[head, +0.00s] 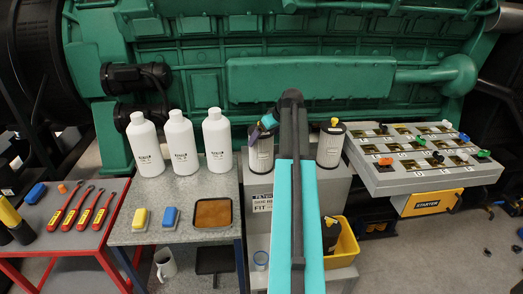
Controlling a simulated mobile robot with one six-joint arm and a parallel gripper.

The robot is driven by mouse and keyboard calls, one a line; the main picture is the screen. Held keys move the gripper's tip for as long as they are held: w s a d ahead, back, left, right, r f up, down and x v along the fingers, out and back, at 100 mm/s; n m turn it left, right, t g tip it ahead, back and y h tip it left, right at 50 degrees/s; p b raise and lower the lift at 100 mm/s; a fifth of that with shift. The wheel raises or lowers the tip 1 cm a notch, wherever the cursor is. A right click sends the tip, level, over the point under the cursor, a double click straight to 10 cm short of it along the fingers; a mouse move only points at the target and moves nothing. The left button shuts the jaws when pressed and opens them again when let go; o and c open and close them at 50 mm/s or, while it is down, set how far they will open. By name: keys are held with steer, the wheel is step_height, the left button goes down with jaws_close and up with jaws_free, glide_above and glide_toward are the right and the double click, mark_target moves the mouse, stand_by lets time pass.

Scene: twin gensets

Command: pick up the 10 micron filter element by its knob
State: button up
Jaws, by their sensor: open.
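Two pale cylindrical filter elements with dark caps stand on a grey cabinet in the head view. The left one (260,155) is below my gripper (257,133). The right one (329,149) has a yellow knob (334,122) on top and stands clear, just right of my arm. The micron markings are too small to read, so I cannot tell which is the 10 micron element. My gripper is open at the left element's top. It hides much of that cap, and I cannot tell whether its fingers are around the knob or touching it.
Three white bottles (181,145) stand close left on a grey table (133,200). A grey panel (431,181) with several colored knobs is at the right. A yellow bin (346,240) sits below the elements. The green genset (310,80) rises behind.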

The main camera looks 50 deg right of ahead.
steer(key=shift+p+x, duration=0.75)
steer(key=shift+x, duration=2)
steer(key=c, duration=1.3)
